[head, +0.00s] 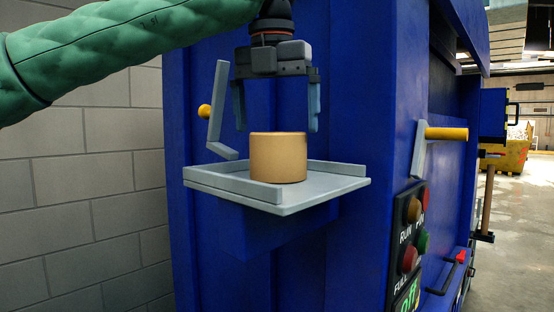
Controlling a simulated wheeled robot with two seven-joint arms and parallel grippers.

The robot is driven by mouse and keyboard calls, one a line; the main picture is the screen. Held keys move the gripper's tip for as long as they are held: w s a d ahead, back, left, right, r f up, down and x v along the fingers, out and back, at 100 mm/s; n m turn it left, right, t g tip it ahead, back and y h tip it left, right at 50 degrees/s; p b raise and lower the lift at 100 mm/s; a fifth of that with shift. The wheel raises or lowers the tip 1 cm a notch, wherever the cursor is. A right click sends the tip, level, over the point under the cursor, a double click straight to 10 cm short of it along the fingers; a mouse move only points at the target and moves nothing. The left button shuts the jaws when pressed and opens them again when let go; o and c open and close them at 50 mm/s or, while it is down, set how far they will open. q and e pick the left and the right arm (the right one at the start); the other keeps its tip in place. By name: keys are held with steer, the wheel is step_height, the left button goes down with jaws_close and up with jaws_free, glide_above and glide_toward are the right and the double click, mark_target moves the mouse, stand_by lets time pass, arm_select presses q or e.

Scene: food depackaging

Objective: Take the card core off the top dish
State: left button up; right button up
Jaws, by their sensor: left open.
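The card core (278,158) is a short tan cylinder standing upright on the top dish. The top dish (325,188) is a light grey, low-rimmed tray on the front of a blue machine. My left gripper (276,128) points down over the core, with its two fingers open. The fingertips are at about the height of the core's top, one to each side in the picture. I cannot tell whether either finger touches the core. My right gripper is not in view.
The blue machine (360,100) fills the middle. Another grey lever with a yellow handle (447,133) and a button panel (412,235) are at the right. A block wall (75,200) is at the left.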

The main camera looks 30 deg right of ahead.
mark_target(279, 149)
arm_select(q)
steer(key=f, duration=0.3)
steer(key=f+b, duration=0.1)
steer(key=f, duration=0.1)
steer(key=shift+w+d, duration=0.25)
steer(key=shift+d, duration=0.1)
steer(key=shift+s+f, duration=0.15)
steer(key=shift+f, duration=0.2)
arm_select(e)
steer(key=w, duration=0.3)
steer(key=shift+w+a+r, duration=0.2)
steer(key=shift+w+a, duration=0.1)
arm_select(q)
steer(key=c, duration=1)
